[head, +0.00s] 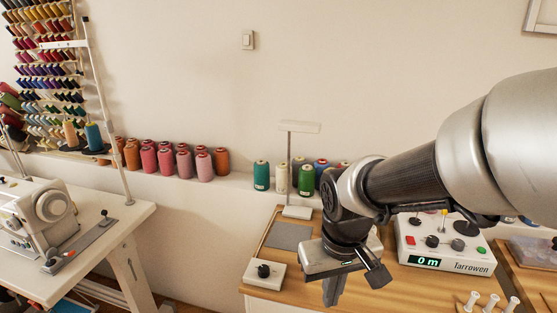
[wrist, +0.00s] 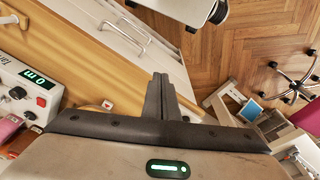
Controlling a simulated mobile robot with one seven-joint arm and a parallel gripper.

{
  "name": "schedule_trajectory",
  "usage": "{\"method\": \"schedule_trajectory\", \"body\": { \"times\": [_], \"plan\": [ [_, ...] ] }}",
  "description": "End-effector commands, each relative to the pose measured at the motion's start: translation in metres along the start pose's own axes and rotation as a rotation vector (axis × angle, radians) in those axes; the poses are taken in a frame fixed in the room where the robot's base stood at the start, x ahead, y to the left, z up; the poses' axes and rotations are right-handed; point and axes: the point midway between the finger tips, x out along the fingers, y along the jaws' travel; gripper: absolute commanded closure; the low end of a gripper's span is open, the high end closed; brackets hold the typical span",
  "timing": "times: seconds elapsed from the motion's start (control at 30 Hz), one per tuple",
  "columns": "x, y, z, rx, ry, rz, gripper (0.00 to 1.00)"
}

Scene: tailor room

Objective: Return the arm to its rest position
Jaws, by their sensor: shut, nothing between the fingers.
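My gripper (head: 333,292) hangs over the front part of the wooden workbench (head: 282,233) in the head view, pointing down, with my arm reaching in from the right. In the wrist view my gripper's dark fingers (wrist: 160,84) are together with nothing between them. Below them in that view are the bench edge, white drawer fronts (wrist: 112,32) and the wood floor (wrist: 240,50).
A white Tarrowen device (head: 443,245) reading "0 m" stands right of my gripper; a small box with a black knob (head: 264,271) is to its left. Thread cones (head: 182,163) line the wall ledge. A sewing machine (head: 38,212) stands on the left table.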

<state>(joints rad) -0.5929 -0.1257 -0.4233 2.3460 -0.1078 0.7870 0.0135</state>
Motion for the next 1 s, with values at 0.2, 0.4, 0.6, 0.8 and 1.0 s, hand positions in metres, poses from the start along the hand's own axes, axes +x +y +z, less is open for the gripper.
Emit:
{"method": "schedule_trajectory", "body": {
  "times": [0.2, 0.4, 0.6, 0.8, 1.0],
  "plan": [
    [-0.069, 0.016, 0.026, 0.122, 0.184, -0.049, 1.00],
    [-0.103, 0.023, 0.048, 0.184, 0.293, -0.014, 1.00],
    [-0.130, 0.029, 0.066, 0.233, 0.372, 0.047, 1.00],
    [-0.178, 0.029, 0.058, 0.226, 0.362, 0.039, 1.00],
    [-0.234, 0.031, 0.051, 0.226, 0.362, 0.039, 1.00]
  ]
}}
